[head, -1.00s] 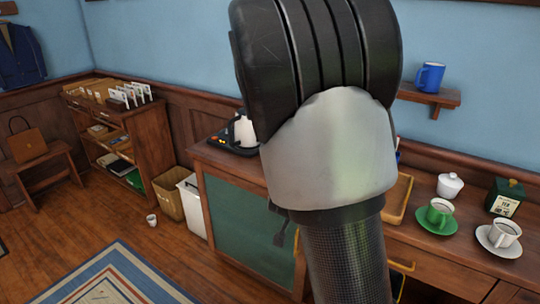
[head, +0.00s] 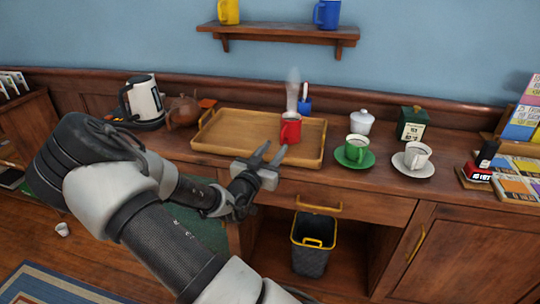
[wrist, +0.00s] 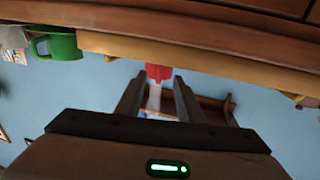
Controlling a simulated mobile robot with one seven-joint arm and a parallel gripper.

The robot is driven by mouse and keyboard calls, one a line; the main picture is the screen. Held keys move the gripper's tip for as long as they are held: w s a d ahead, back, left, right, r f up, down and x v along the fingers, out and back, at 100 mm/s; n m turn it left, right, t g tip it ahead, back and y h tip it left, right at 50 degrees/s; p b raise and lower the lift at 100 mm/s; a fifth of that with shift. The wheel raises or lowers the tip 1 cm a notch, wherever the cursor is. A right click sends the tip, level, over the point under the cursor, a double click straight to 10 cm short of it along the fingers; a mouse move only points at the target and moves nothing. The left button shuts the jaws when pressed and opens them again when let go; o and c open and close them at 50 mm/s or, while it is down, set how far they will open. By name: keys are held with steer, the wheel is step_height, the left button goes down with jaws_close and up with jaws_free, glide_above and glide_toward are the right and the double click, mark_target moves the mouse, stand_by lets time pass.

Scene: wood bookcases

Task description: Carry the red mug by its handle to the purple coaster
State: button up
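The red mug (head: 291,127) stands upright in the right part of a wooden tray (head: 226,152) on the counter. Its handle seems to face the counter's front. My gripper (head: 268,154) is at the tray's front edge, short of the mug, with its two fingers apart and nothing between them. In the wrist view, which looks upside down, the red mug (wrist: 158,71) shows beyond the spread fingertips (wrist: 158,82), partly cut off by the tray's edge. I see no purple coaster in either view.
Right of the tray stand a green cup on a saucer (head: 355,152), a white cup on a saucer (head: 413,158) and a lidded white pot (head: 361,122). A kettle (head: 142,98) and brown teapot (head: 184,109) stand left. A shelf (head: 280,34) hangs above.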

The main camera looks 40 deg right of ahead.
mark_target(281, 139)
steer(key=shift+b+x, duration=0.8)
steer(key=shift+x, duration=2.25)
steer(key=shift+w, duration=0.1)
steer(key=shift+c, duration=0.4)
jaws_close()
steer(key=shift+r, duration=0.15)
steer(key=shift+r+p, duration=1.95)
steer(key=shift+r, duration=1)
